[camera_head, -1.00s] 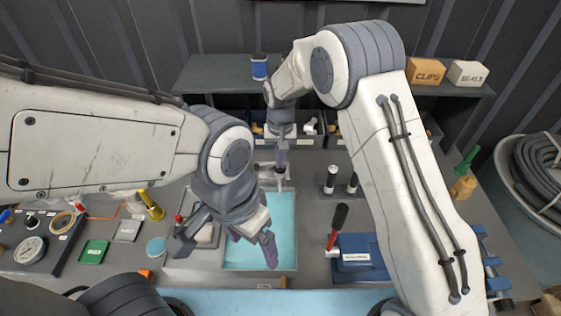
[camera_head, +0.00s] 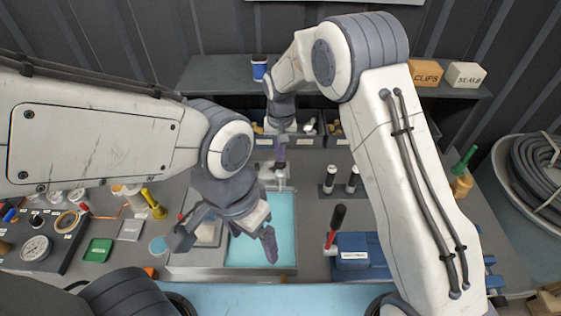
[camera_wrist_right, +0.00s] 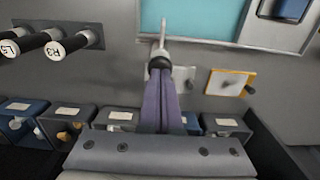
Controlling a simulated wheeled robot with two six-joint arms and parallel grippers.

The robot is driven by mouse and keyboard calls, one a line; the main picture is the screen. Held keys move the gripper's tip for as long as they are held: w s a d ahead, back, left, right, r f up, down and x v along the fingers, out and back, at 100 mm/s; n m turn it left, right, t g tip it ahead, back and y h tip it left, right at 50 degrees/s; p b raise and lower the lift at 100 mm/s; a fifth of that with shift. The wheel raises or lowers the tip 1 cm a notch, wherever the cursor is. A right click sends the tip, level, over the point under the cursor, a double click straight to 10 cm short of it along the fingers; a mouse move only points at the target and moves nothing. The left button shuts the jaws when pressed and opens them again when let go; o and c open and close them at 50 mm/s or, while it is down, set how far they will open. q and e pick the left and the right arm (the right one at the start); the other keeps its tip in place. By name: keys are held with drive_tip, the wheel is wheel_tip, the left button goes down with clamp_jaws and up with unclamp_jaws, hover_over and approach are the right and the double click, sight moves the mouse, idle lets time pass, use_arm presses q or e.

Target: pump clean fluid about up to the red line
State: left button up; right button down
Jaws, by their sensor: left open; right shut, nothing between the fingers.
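A basin with light blue fluid (camera_head: 277,228) sits in the middle of the bench; its edge also shows at the top of the right wrist view (camera_wrist_right: 193,15). I cannot make out a red line. A small pale metal fitting with a dark collar (camera_wrist_right: 160,55) stands at the basin's back edge. My right gripper (camera_head: 281,163) is shut and empty; in the right wrist view its purple fingers (camera_wrist_right: 160,75) end at this fitting, and I cannot tell whether they touch it. My left gripper (camera_head: 225,243) is open above the basin's left front part and hides some of it.
A black-gripped, red-based lever (camera_head: 338,216) stands by a blue box (camera_head: 362,250) right of the basin. Two black-and-white handles (camera_head: 341,180) stand behind. A gauge (camera_head: 36,248) and small items fill the left. Bins line the back; a hose coil (camera_head: 540,170) lies right.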

drive_tip(key=shift+f, duration=0.1)
drive_tip(key=shift+f+b, duration=0.9)
drive_tip(key=shift+f, duration=0.55)
drive_tip(key=shift+r, duration=0.15)
drive_tip(key=shift+r+p, duration=1.15)
drive_tip(key=shift+r, duration=0.35)
wheel_tip(320, 180, up, 7)
drive_tip(key=p, duration=0.5)
